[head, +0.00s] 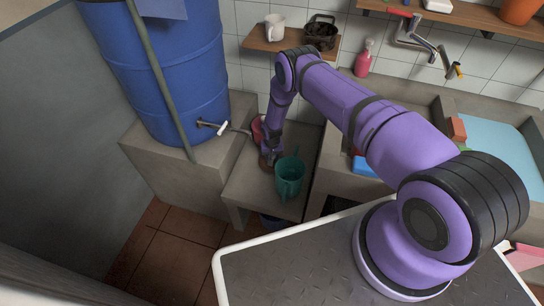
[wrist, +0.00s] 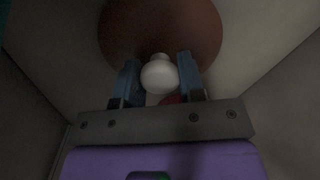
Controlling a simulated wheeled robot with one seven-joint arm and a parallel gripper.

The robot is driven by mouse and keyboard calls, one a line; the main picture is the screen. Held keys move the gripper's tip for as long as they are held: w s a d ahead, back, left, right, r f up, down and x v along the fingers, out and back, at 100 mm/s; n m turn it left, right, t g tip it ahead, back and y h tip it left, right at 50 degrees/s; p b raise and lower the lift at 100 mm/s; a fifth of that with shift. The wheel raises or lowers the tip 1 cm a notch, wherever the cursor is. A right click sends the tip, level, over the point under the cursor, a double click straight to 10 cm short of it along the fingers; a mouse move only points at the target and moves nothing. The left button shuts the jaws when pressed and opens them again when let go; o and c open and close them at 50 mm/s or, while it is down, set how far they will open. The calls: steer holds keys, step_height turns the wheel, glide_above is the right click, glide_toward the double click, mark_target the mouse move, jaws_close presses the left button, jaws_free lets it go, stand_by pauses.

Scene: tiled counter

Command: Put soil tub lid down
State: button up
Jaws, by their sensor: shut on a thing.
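The soil tub lid shows in the wrist view as a round brown disc (wrist: 160,28) with a white knob (wrist: 159,76). My gripper (wrist: 160,74) is shut on the knob, with one blue finger on each side. In the head view my gripper (head: 269,158) is low over the concrete ledge, left of the teal jug. A small brown edge of the lid (head: 264,163) shows there; the rest is hidden by the arm and jug. I cannot tell whether the lid touches the ledge. The soil tub cannot be made out.
The teal jug (head: 289,179) stands close to the right of my gripper. A red object (head: 257,130) is just behind, partly hidden. A blue barrel (head: 170,65) with a tap (head: 214,127) stands at left.

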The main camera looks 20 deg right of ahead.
steer(key=shift+f, duration=0.15)
steer(key=o, duration=0.9)
step_height(320, 180, up, 12)
steer(key=shift+r, duration=0.15)
